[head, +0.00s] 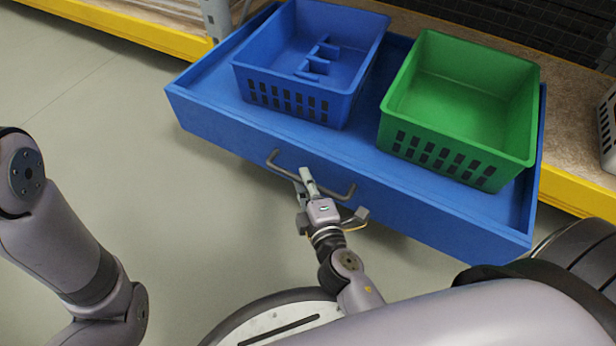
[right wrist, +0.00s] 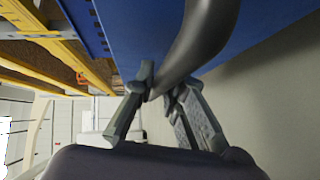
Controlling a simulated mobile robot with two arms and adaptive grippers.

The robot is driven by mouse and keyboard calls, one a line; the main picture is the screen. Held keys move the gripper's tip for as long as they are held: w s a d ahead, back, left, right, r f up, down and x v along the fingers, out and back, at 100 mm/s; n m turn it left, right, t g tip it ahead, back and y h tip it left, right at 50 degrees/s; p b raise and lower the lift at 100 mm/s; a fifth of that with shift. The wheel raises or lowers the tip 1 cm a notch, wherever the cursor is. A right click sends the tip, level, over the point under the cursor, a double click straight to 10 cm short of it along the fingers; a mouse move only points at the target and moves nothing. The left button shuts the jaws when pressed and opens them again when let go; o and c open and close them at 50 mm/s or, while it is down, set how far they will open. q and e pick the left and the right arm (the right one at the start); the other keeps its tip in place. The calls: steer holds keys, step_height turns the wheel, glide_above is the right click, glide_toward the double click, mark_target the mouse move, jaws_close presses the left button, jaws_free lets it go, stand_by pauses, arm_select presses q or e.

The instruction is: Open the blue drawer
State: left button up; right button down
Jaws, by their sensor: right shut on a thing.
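The blue drawer (head: 225,128) is pulled out from the shelf in the head view, its inside largely visible. Its grey bar handle (head: 335,192) is on the front face. My right gripper (head: 308,182) is shut on the handle, near its left part. In the right wrist view the handle (right wrist: 205,40) runs between the fingers (right wrist: 160,98), close to the blue drawer front (right wrist: 135,35). My left arm is at the left edge of the head view, but its gripper is out of view.
A blue basket (head: 290,85) with a small divider inside and an empty green basket (head: 460,110) stand in the drawer. Yellow shelf beams (head: 130,28) flank it. A grey-white basket (head: 608,125) is at the right edge. The floor at left is clear.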

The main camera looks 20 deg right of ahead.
steer(key=c, duration=1.6)
jaws_free()
steer(key=shift+s, duration=0.1)
steer(key=s+r, duration=0.1)
steer(key=s, duration=1)
steer(key=shift+s+a+r, duration=0.3)
steer(key=shift+a+r, duration=0.05)
steer(key=shift+a, duration=0.1)
